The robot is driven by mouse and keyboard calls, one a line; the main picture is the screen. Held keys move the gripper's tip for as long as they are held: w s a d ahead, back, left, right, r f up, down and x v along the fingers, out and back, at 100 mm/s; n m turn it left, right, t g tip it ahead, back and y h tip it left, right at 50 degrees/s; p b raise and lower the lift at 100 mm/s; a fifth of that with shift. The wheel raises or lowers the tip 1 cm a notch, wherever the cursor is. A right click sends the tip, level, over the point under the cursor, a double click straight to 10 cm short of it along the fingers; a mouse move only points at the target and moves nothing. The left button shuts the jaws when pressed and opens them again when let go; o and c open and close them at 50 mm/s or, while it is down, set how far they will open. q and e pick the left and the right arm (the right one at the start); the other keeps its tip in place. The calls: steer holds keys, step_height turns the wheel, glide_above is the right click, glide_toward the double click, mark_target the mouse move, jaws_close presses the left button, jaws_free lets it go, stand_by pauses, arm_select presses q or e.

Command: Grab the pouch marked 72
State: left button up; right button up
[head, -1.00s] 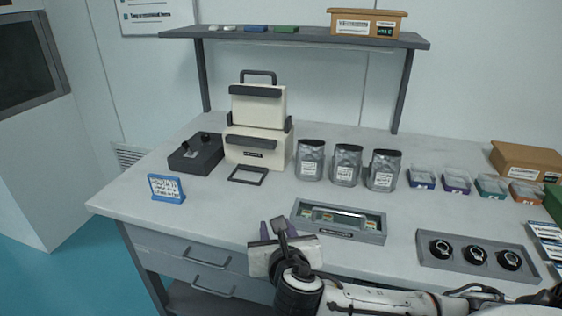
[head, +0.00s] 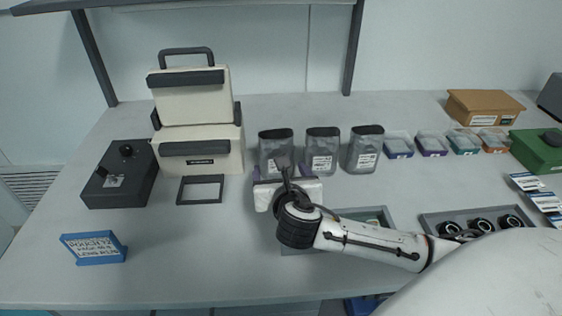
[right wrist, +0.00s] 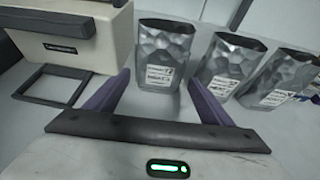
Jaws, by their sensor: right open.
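Three silver pouches with dark tops and white labels stand upright in a row on the table: a left pouch (head: 276,146), a middle pouch (head: 322,150) and a right pouch (head: 366,149). The label numbers are too small to read for sure. My right gripper (head: 281,173) is open and empty, in front of the left pouch. In the right wrist view its purple fingers (right wrist: 160,84) point toward the left pouch (right wrist: 164,50), which appears between them and beyond their tips. The middle pouch (right wrist: 233,62) is just right of the right finger. My left gripper is not in view.
A cream case (head: 190,95) and a dark frame (head: 201,190) are left of the pouches. A blue sign (head: 94,248) with pouch text stands front left. Small lidded boxes (head: 432,142) sit to the right. A grey tray (head: 385,215) is partly hidden behind my right arm.

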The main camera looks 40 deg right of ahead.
steer(key=shift+x, duration=1.05)
steer(key=w, duration=0.1)
steer(key=w+d, duration=0.1)
steer(key=w, duration=0.1)
steer(key=shift+w+d+f, duration=0.1)
steer(key=shift+w+d, duration=0.05)
steer(key=shift+d, duration=0.25)
steer(key=shift+w+d+f, duration=0.25)
steer(key=shift+w, duration=0.25)
steer(key=c, duration=0.9)
steer(key=shift+c, duration=0.5)
steer(key=shift+r, duration=0.15)
